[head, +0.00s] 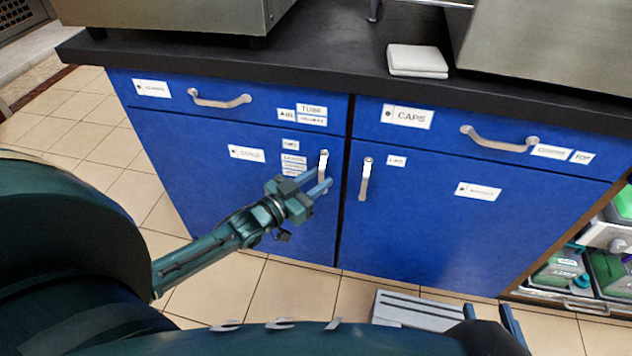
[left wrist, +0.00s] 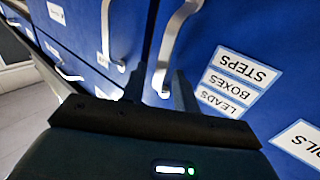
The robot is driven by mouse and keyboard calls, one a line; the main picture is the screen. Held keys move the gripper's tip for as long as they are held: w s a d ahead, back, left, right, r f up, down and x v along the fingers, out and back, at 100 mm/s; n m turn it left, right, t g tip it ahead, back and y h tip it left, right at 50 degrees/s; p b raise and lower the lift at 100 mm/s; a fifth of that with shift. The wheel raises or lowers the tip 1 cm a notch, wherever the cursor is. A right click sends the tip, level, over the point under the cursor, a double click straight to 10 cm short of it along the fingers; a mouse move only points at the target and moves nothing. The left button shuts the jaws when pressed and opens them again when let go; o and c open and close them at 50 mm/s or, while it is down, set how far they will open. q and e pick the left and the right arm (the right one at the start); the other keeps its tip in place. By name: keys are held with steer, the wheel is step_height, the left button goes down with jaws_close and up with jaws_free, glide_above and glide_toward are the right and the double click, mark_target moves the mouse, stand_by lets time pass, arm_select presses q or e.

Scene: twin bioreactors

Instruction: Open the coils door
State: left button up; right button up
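The coils door (head: 200,170) is the blue left-hand cabinet door, labelled "COILS" and closed. Its curved metal handle (head: 323,162) stands near its right edge. My left gripper (head: 320,181) is at this handle with its fingers pointing at the door. In the left wrist view, the handle (left wrist: 171,45) runs down between the two spread fingers (left wrist: 161,78). A gap shows beside the handle, so the gripper looks open around it; exact contact is unclear. My right gripper (head: 490,316) is at the bottom right, open and empty, away from the cabinet.
The right-hand door has its own handle (head: 365,178), close beside the coils door's handle. Drawers with handles, including the caps drawer (head: 440,125), are above, closed. A white folded cloth (head: 417,60) lies on the black counter (head: 340,50).

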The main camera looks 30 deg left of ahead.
arm_select(q)
jaws_close()
stand_by(0.3)
stand_by(0.4)
